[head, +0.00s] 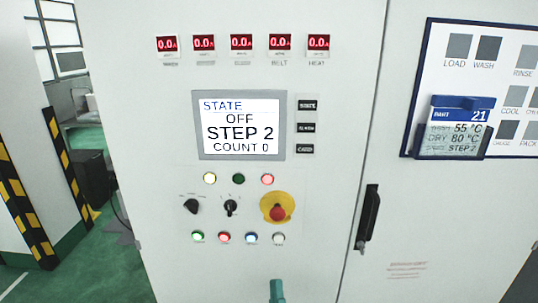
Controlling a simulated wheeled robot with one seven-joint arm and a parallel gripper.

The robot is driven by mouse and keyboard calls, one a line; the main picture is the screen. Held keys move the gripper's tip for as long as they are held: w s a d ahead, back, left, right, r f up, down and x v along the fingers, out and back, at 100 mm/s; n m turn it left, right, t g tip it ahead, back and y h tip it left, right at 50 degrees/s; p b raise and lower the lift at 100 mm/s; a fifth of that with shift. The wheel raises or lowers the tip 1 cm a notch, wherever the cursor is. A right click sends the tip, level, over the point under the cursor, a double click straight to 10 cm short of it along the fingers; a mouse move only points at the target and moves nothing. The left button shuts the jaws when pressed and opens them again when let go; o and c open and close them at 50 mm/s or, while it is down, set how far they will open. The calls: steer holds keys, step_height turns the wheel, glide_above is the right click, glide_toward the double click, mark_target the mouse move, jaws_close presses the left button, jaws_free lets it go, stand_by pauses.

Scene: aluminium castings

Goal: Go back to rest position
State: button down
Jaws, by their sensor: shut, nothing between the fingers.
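My gripper (277,291) shows only as a teal tip at the bottom edge of the head view, a little right of the middle. Its fingers are together with nothing visible between them. It appears in front of the lower part of a white control cabinet (150,120), below the row of lit buttons. I cannot tell how far it is from the cabinet face. The rest of my arm is out of view.
The cabinet carries a screen (241,125) reading "OFF, STEP 2, COUNT 0", a red emergency button (277,212), selector switches and a black door handle (367,218). A card board (480,80) hangs at right. Green floor (110,265) and a striped post (25,215) show at left.

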steer(key=s+a+f+m+g+h, duration=0.3)
steer(key=s+f+m+g, duration=0.35)
steer(key=s+f, duration=0.8)
steer(key=s+f+m+g, duration=0.2)
steer(key=s, duration=0.8)
steer(key=s+f+m+g, duration=0.1)
steer(key=s+m+g, duration=0.1)
steer(key=s, duration=0.8)
steer(key=shift+d+f+y, duration=0.4)
steer(key=shift+d, duration=0.05)
steer(key=shift+m, duration=0.25)
